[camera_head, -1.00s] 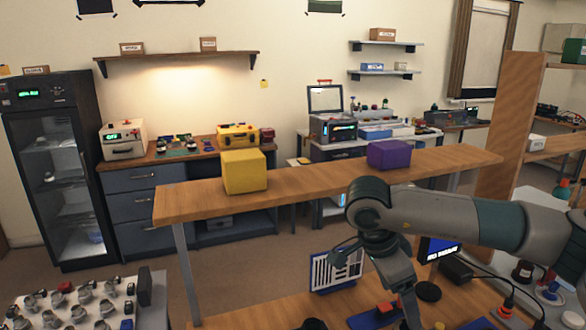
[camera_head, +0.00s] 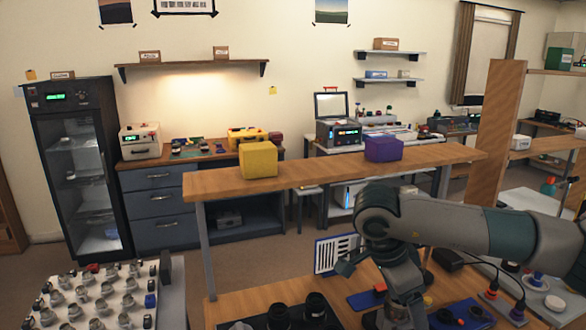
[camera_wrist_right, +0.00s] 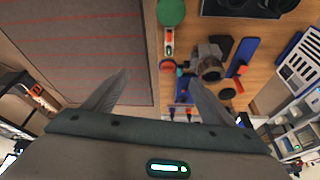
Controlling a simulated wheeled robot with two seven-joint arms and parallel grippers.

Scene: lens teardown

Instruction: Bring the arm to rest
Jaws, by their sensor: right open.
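My right arm comes in from the right in the head view and bends down over the workbench. Its gripper (camera_head: 392,312) hangs low near the bottom edge of that view, above the bench. In the right wrist view the two fingers (camera_wrist_right: 158,98) are spread wide with nothing held between them. Below them lie a grey mat with red lines (camera_wrist_right: 105,45) and the wooden bench top (camera_wrist_right: 258,88). A grey and black lens-like part (camera_wrist_right: 208,62) lies beyond the right finger. My left gripper is not in view.
A raised wooden shelf (camera_head: 330,173) carries a yellow box (camera_head: 258,160) and a purple box (camera_head: 383,149). A tray with several metal parts (camera_head: 95,300) stands at lower left. Black cylinders (camera_head: 316,308), a striped card (camera_head: 335,253) and a blue and red item (camera_head: 367,299) sit near the arm.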

